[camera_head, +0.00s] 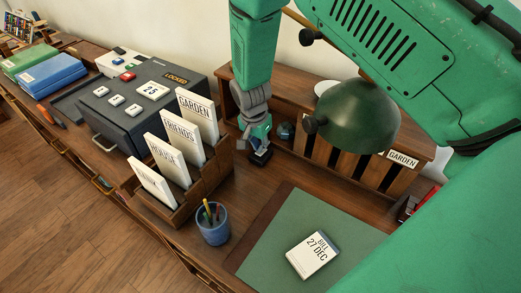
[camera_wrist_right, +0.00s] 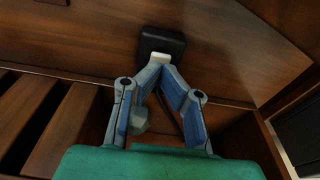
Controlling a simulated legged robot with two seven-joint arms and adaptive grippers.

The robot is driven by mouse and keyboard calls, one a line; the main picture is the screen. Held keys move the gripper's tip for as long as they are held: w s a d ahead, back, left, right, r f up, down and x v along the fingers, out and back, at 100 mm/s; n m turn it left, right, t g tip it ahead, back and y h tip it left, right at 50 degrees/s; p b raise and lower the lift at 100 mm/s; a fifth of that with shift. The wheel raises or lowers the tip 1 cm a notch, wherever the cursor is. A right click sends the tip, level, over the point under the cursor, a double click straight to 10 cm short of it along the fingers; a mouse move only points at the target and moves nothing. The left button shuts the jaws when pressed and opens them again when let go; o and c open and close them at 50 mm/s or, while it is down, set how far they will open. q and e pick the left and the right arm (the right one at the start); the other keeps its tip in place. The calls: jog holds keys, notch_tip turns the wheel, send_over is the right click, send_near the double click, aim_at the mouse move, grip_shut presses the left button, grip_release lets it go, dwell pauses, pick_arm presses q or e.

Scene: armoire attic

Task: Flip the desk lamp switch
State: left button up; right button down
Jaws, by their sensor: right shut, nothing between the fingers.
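The desk lamp's dark green dome shade (camera_head: 358,118) hangs over the back of the desk in the head view. A small black switch box (camera_wrist_right: 163,42) with a white rocker (camera_wrist_right: 160,57) lies on the wood in the right wrist view. The box also shows in the head view (camera_head: 260,157). My right gripper (camera_wrist_right: 162,70) is shut and empty, its fingertips at the near edge of the white rocker. I cannot tell whether they touch it. It points down at the box in the head view (camera_head: 260,146). My left gripper is not in view.
A wooden letter holder (camera_head: 182,209) with labelled cards and a blue pen cup (camera_head: 213,226) stand left of my right gripper. A grey locked box (camera_head: 140,118) is farther left. Slotted wooden dividers (camera_head: 345,163) stand to the right. The green desk mat (camera_head: 275,245) is mostly clear.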

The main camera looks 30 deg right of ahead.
jog(key=shift+f+b, duration=0.45)
jog(key=shift+f, duration=0.4)
dwell(0.3)
jog(key=shift+r+p, duration=3)
jog(key=shift+r, duration=0.55)
